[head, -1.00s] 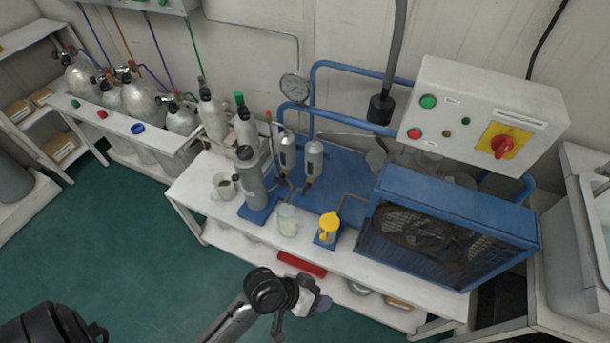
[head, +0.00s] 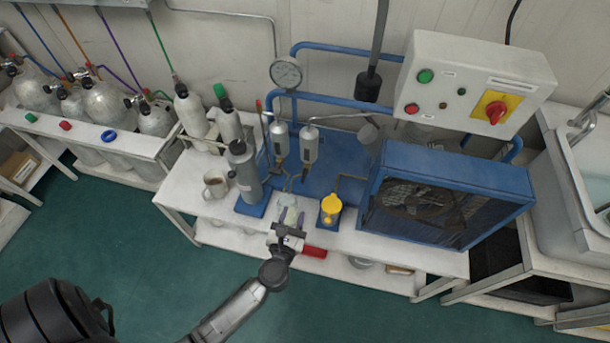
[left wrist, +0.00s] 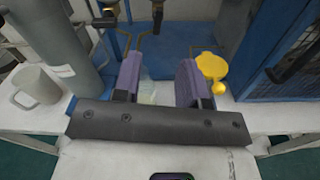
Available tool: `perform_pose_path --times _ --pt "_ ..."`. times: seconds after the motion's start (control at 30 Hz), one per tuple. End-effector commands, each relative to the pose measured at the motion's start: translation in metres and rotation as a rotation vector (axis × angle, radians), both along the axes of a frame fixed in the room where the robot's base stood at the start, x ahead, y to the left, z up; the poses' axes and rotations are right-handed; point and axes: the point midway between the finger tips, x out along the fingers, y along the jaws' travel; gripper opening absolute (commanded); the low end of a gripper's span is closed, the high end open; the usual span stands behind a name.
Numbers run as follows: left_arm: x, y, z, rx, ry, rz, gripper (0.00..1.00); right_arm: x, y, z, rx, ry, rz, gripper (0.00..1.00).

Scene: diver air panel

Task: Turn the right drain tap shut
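Two small grey filter cylinders hang over the blue base plate, the left one (head: 279,140) and the right one (head: 309,145). Under the right one is the right drain tap (head: 305,172), small and dark; it also shows at the top of the left wrist view (left wrist: 158,14). The left drain tap (left wrist: 104,20) shows there too. My left gripper (head: 290,217) is at the bench's front edge, short of the taps. A clear glass cup (head: 289,202) stands just beyond, partly hidden by the fingers. My right gripper is out of view.
A yellow-topped item (head: 331,207) stands right of the fingers. A grey cylinder (head: 243,172) and a mug (head: 216,185) stand to the left. The blue caged compressor (head: 445,200) fills the bench's right side. A red object (head: 314,252) lies low at the front.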

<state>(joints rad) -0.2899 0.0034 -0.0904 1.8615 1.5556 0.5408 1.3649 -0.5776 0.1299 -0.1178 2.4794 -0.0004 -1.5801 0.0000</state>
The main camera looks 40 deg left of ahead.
Motion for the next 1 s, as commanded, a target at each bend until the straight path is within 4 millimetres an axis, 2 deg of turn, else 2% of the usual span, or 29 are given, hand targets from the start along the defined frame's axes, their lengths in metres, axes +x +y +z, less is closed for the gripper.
perform_pose_path --times 0.23,0.7,1.0 --pt "0.017 0.007 0.001 -0.041 -0.024 -0.004 0.39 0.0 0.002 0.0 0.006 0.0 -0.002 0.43" --pt "0.093 0.044 0.0 -0.037 -0.022 -0.006 0.39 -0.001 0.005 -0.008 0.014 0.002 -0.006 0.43" --pt "0.12 0.056 0.0 -0.037 -0.02 -0.006 0.39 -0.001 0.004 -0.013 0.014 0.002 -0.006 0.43"
